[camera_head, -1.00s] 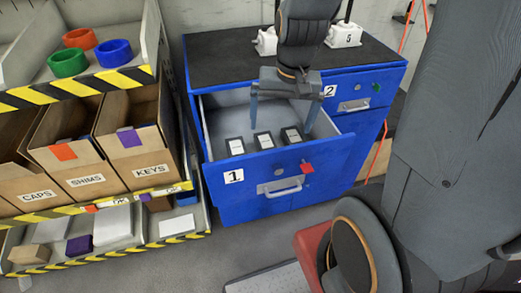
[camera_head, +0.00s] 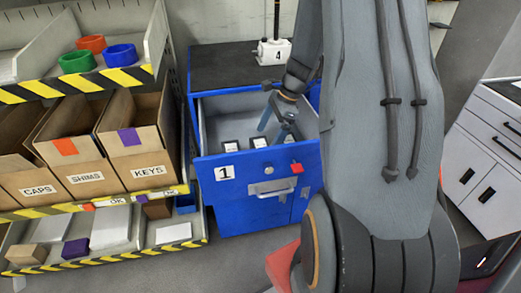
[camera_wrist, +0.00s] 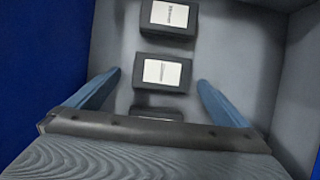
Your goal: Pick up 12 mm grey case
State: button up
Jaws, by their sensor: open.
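Dark grey cases with white labels lie in a row in the open drawer marked 1. The left case (camera_head: 230,146) and the middle case (camera_head: 260,143) show in the head view; the third is hidden there behind my gripper (camera_head: 278,130). In the wrist view a case lies at the top (camera_wrist: 168,18), another near the centre (camera_wrist: 163,72), and a third (camera_wrist: 156,112) is mostly covered by my gripper. My gripper (camera_wrist: 159,78) is open and empty, its blue fingers on either side of the central case in the picture. The labels are too small to read, so I cannot tell the 12 mm case.
The blue drawer front (camera_head: 235,190) and grey drawer walls (camera_wrist: 248,60) surround the cases. A black-topped blue cabinet (camera_head: 225,70) stands behind, with a white jack marked 4 (camera_head: 273,50). A shelf with cardboard bins (camera_head: 135,140) is close on the left.

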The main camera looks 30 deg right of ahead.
aim_at(261, 145)
jog(key=shift+p+x, duration=0.95)
jog(key=shift+x, duration=1.5)
jog(key=shift+w+a+r, duration=0.1)
jog(key=shift+w+a, duration=0.05)
jog(key=c, duration=1.4)
